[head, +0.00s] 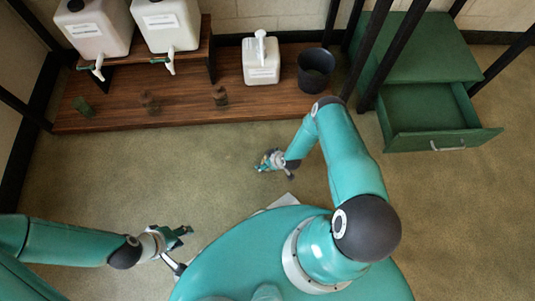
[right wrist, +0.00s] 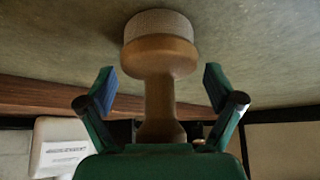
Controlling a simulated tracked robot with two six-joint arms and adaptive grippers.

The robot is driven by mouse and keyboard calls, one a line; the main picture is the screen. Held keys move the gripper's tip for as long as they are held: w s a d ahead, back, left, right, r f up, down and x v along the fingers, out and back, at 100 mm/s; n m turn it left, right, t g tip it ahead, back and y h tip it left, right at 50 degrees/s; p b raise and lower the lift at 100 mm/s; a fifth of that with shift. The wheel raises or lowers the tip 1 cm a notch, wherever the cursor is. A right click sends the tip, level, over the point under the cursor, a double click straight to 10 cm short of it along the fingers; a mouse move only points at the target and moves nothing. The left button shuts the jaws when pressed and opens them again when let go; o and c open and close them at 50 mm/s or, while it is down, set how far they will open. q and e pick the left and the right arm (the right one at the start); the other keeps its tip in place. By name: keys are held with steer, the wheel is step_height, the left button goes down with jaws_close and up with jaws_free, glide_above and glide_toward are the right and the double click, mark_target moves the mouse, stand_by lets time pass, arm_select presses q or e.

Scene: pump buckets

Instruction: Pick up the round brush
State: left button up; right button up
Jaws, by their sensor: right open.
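The round brush (right wrist: 160,55) fills the middle of the right wrist view, with a brown waisted handle and a pale round bristle head at the top of that picture. Its handle lies between the two spread fingers of my right gripper (right wrist: 160,92), with a gap on each side. The handle's end meets the palm's edge in that picture; contact cannot be told. In the head view my right gripper (head: 265,160) is low over the floor in front of the shelf, and the brush cannot be made out there. My left gripper (head: 182,234) is at lower left, away from the brush.
A wooden shelf (head: 180,118) at the back bears two spouted white jugs (head: 98,28), a white pump bottle (head: 261,68), a dark bucket (head: 315,70), a green object (head: 84,107) and two small brown objects (head: 149,102). A green drawer (head: 430,140) stands open at right.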

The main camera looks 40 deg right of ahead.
steer(key=c, duration=1.4)
